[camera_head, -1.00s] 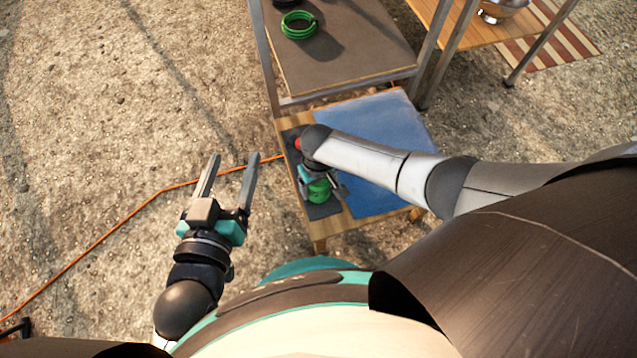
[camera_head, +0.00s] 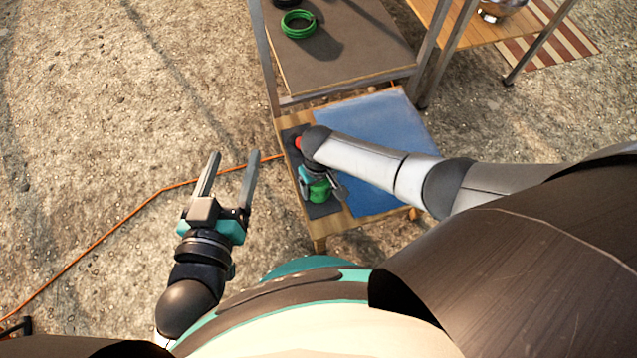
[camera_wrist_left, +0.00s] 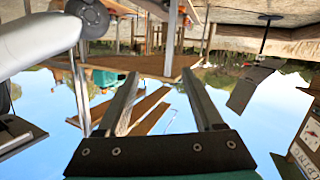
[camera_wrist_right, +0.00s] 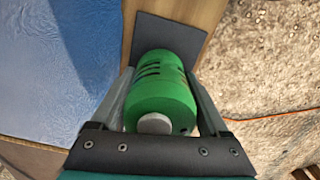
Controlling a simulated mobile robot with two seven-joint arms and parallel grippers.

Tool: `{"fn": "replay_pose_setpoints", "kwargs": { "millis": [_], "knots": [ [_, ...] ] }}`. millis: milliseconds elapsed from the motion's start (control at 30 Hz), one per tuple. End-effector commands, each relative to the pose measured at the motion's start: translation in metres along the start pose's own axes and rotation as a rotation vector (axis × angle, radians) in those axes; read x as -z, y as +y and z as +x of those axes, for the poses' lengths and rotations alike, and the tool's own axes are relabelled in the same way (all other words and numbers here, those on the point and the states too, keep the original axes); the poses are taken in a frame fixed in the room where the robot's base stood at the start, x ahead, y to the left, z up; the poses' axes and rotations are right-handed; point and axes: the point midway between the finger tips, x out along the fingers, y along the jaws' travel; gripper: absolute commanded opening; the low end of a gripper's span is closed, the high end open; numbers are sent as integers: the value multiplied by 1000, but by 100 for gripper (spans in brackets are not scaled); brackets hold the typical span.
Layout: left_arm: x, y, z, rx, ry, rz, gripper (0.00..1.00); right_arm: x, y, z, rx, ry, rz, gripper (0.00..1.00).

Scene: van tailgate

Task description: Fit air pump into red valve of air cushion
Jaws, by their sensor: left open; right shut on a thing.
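The green air pump (camera_head: 320,190), a slotted cylinder with a grey round end, is between the fingers of my right gripper (camera_wrist_right: 162,95). My right gripper is shut on it, over the dark mat; I cannot tell whether the pump touches the mat. The blue air cushion (camera_head: 385,150) lies flat beside it on the low wooden table, and also shows in the right wrist view (camera_wrist_right: 50,70). A small red part (camera_head: 298,143) shows beside my right wrist; I cannot tell whether it is the valve. My left gripper (camera_head: 233,157) is open and empty, over the ground left of the table.
The dark mat (camera_head: 326,210) lies along the left of the low wooden table (camera_head: 319,231). A grey-topped table (camera_head: 345,70) with a green coil (camera_head: 298,25) stands behind. An orange cable (camera_head: 120,222) crosses the gravel. The ground at left is otherwise clear.

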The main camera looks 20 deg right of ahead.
Motion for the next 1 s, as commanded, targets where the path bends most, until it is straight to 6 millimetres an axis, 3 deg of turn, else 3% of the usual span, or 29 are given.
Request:
{"fn": "replay_pose_setpoints", "kwargs": {
  "millis": [33, 67, 200, 633, 1000],
  "knots": [
    [0, 0, 0, 0, 0, 0, 68, 1, 0, 0, 1, 1, 0, 1],
    [0, 0, 0, 0, 0, 0, 68, 1, 0, 0, 1, 1, 0, 82],
    [0, 0, 0, 0, 0, 0, 68, 1, 0, 0, 1, 1, 0, 98],
    [-3, -3, 1, 6, -28, 6, 68, 0, 0, 0, 0, -1, 0, 100],
    [-13, -21, -1, 53, -225, 41, 68, 0, 0, -13, 0, 0, 0, 100]
  ]
}}
